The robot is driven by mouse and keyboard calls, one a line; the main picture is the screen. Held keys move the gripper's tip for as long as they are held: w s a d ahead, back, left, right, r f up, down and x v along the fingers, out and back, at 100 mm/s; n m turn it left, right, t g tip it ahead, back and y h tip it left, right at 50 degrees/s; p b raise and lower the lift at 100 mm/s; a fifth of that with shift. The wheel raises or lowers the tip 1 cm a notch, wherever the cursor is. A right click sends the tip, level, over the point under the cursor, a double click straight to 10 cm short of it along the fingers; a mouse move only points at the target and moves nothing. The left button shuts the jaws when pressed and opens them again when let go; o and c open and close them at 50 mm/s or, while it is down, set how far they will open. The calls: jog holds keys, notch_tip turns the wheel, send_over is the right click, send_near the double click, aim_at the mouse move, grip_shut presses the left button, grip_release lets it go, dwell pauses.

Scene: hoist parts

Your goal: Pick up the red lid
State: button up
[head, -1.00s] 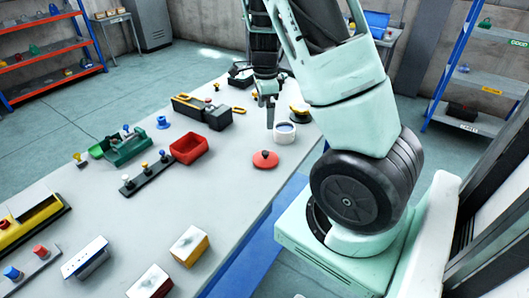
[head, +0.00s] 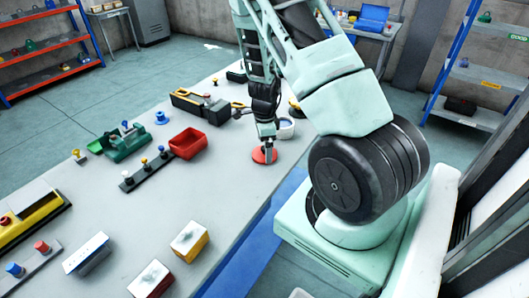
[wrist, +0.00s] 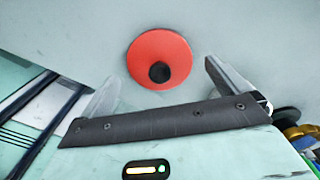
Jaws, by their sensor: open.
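The red lid (head: 262,156) lies flat on the grey table in the head view, partly hidden by my gripper. In the wrist view the lid (wrist: 150,50) is a red disc with a round black knob. My gripper (head: 267,147) is above the lid, its tips close over it in the head view. In the wrist view my gripper (wrist: 158,82) is open, with one finger to each side of the lid's lower part and nothing between them.
A red bin (head: 188,144) and a black strip with several knobs (head: 147,172) lie to the left. The table (head: 235,190) in front of the lid is clear.

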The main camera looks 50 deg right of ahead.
jog(key=shift+f, duration=1.1)
jog(key=c, duration=0.9)
